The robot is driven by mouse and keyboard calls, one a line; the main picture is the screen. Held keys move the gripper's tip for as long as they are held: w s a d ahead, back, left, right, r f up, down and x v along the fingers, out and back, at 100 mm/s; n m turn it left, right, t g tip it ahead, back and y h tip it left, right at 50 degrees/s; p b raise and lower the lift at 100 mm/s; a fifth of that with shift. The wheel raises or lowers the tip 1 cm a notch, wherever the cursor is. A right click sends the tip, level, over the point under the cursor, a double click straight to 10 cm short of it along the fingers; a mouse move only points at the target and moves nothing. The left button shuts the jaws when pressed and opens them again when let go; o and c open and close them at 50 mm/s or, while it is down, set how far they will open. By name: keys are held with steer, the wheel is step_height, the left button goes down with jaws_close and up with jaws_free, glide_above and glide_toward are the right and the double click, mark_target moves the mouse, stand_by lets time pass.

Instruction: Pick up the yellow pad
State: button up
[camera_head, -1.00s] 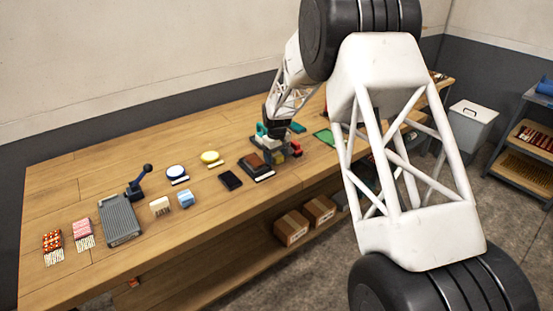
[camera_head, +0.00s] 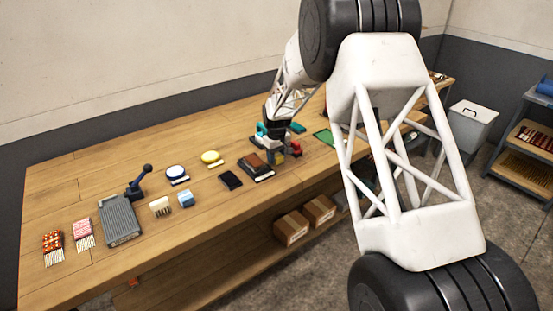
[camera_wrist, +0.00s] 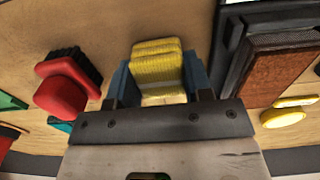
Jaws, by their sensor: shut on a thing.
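The yellow pad (camera_wrist: 158,67) is a ribbed, soft-looking block between the two blue-grey fingers of my gripper (camera_wrist: 158,85) in the wrist view. The fingers are shut on its two sides. In the head view, my gripper (camera_head: 273,152) is low over the workbench, and a small part of the yellow pad (camera_head: 279,159) shows at the fingers. I cannot tell whether the pad touches the bench.
A red-handled brush (camera_wrist: 67,85) is close on the left in the wrist view. A brown block (camera_wrist: 275,75) in a dark holder is close on the right, with a yellow round brush (camera_wrist: 283,118) beyond. Several tools stand along the bench (camera_head: 110,180).

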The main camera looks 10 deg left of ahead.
mark_target(277, 154)
steer(key=shift+r, duration=0.85)
step_height(277, 154, up, 2)
steer(key=s+d, duration=0.1)
steer(key=s, duration=0.4)
steer(key=s+d+r, duration=0.1)
steer(key=s+d, duration=0.1)
steer(key=s, duration=0.3)
steer(key=s+d, duration=0.2)
steer(key=s, duration=0.3)
steer(key=shift+d+r, duration=0.15)
steer(key=shift+d, duration=0.1)
